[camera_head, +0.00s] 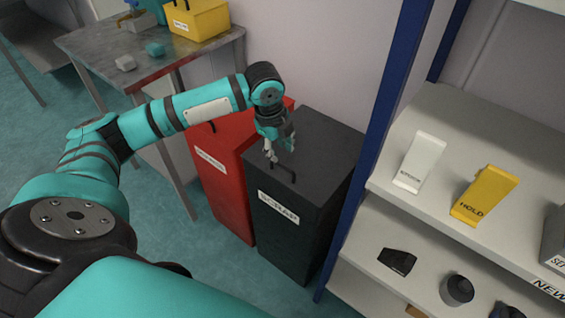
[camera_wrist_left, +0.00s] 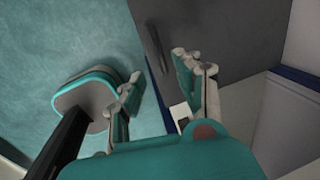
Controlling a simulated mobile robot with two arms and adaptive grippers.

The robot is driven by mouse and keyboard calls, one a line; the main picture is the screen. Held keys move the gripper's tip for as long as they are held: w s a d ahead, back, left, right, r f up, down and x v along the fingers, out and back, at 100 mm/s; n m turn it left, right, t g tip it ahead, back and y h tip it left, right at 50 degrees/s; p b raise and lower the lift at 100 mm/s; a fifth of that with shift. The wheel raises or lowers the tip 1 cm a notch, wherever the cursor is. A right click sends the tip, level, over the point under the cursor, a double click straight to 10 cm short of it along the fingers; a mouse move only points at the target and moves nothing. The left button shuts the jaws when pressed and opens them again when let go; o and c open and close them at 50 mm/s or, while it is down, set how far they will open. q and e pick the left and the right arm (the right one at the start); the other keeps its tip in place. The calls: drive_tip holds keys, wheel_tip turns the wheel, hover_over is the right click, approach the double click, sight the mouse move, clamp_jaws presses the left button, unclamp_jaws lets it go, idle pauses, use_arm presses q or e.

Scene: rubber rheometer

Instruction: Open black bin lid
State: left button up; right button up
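The black bin (camera_head: 292,225) with a white SCRAP label stands on the floor, and its flat lid (camera_head: 320,139) is down. A dark handle (camera_head: 284,177) sits near the lid's front edge. My left gripper (camera_head: 281,150) points down over the lid just behind and above the handle, its fingers apart and empty. In the left wrist view the handle (camera_wrist_left: 158,45) shows as a dark bar on the grey lid (camera_wrist_left: 225,35), just beyond the open fingers (camera_wrist_left: 157,68). I cannot tell whether a finger touches it. My right gripper is out of view.
A red bin (camera_head: 222,175) stands close on the left of the black bin. A shelf unit (camera_head: 480,140) with a blue post (camera_head: 375,125) stands close on the right. A metal table (camera_head: 90,45) with a yellow box (camera_head: 198,18) is at the back left.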

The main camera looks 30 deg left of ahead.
sight(283, 166)
use_arm(q)
drive_tip(key=f, duration=0.3)
drive_tip(key=w+f, duration=0.1)
drive_tip(key=f, duration=0.3)
drive_tip(key=shift+w, duration=0.2)
clamp_jaws()
